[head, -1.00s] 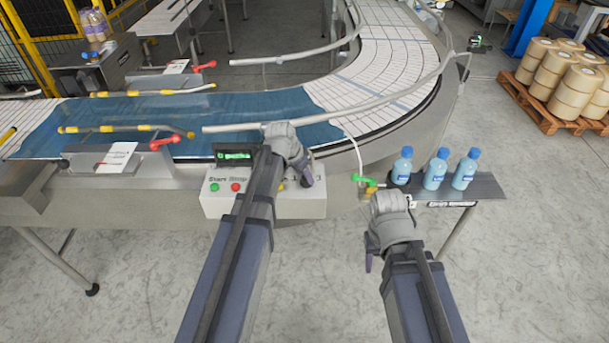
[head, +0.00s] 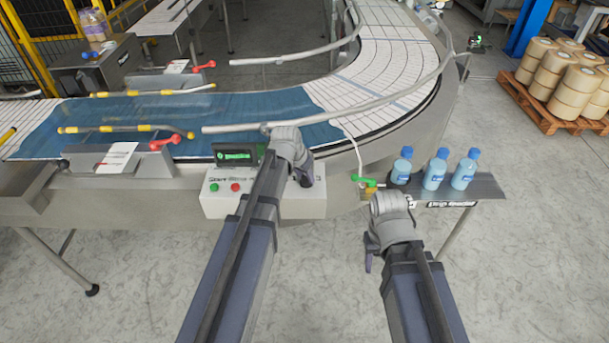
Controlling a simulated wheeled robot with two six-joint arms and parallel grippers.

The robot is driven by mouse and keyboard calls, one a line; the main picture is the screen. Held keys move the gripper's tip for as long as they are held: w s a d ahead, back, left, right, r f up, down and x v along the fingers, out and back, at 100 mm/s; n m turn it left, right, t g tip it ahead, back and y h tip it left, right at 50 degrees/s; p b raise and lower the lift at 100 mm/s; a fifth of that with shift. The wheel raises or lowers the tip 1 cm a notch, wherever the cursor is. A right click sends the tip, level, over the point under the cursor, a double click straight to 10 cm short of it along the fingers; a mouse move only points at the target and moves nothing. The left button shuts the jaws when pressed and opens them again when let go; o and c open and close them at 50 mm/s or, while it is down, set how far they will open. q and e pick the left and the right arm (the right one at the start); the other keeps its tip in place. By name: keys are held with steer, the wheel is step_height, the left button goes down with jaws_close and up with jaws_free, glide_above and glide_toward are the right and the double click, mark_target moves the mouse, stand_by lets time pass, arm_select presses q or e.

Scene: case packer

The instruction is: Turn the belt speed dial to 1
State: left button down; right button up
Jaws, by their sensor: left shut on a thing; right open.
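The control box (head: 220,207) stands at the front of the conveyor, with a lit green display (head: 235,155), a green button (head: 214,187) and a red button (head: 235,187). My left gripper (head: 305,178) is at the right part of the box's face, shut on the belt speed dial. The gripper and arm cover the dial, so its pointer and setting cannot be read. My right gripper (head: 369,254) is open and empty, in front of the conveyor and below the green-handled valve (head: 364,181).
Several blue bottles stand on a small dark shelf (head: 480,187) at the right. The curved conveyor (head: 385,75) and its guide rails lie behind the box. A pallet of rolls (head: 545,118) is at far right. The floor in front is clear.

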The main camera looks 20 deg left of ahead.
arm_select(q)
steer(key=n, duration=0.1)
steer(key=n+y, duration=0.1)
steer(key=n, duration=0.2)
steer(key=shift+d+n+y, duration=0.25)
steer(key=shift+n+y, duration=0.05)
steer(key=shift+y, duration=0.1)
steer(key=shift+d+n+g+y, duration=0.15)
steer(key=shift+n+y, duration=0.3)
steer(key=shift+n, duration=0.8)
steer(key=shift+n+g+y, duration=0.15)
steer(key=shift+n+y, duration=0.3)
steer(key=shift+n, duration=0.8)
steer(key=shift+c, duration=2.4)
jaws_free()
steer(key=shift+r, duration=0.1)
steer(key=p+v, duration=0.7)
steer(key=shift+r, duration=0.25)
